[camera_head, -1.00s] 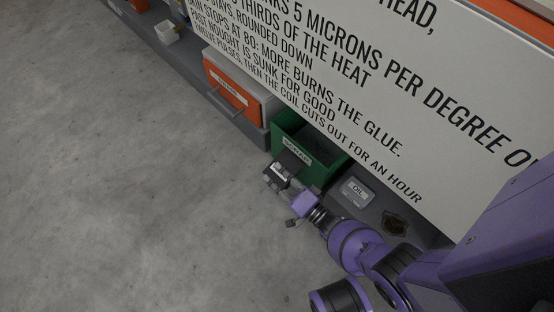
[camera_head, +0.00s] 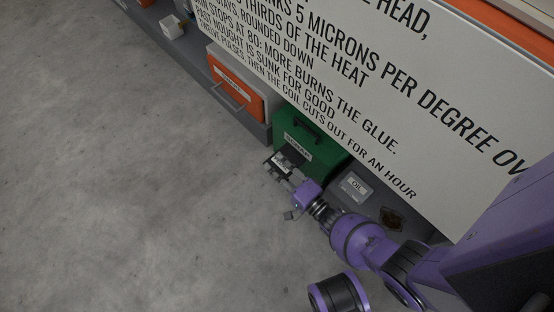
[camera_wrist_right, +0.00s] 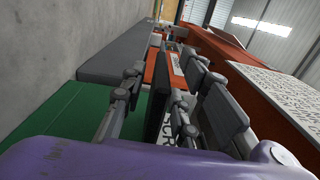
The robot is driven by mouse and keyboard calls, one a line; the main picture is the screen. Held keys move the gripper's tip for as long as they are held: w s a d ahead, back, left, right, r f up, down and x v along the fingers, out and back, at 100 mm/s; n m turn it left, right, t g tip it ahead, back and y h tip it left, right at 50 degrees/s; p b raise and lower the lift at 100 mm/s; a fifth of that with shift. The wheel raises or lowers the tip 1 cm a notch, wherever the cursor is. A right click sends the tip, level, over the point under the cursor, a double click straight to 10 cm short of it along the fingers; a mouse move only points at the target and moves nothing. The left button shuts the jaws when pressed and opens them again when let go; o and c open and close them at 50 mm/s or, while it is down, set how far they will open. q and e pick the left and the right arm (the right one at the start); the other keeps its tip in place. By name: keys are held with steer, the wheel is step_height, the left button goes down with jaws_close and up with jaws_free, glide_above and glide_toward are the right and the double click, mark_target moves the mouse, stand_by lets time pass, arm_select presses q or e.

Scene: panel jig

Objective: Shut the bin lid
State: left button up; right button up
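The green scrap bin (camera_head: 287,160) stands on the grey shelf base under the big sign in the head view. Its green lid (camera_head: 315,145), with a dark handle (camera_head: 308,130), lies across the top and hides the inside. My right gripper (camera_head: 278,163) is low in front of the bin, close to its labelled front. Whether it touches the bin is unclear. In the wrist view, the gripper (camera_wrist_right: 165,100) has its fingers near part of the scrap label, with green surface (camera_wrist_right: 60,115) at the left. The finger opening is hard to read. My left gripper is out of view.
An orange-fronted drawer box (camera_head: 232,88) stands left of the bin. A grey panel with an oil label (camera_head: 357,186) and a dark brown patch (camera_head: 391,219) is to the right. The concrete floor (camera_head: 120,180) in front is clear.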

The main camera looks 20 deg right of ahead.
steer(key=shift+s+d, duration=0.15)
steer(key=shift+s, duration=0.2)
steer(key=v, duration=1.1)
steer(key=shift+s, duration=0.2)
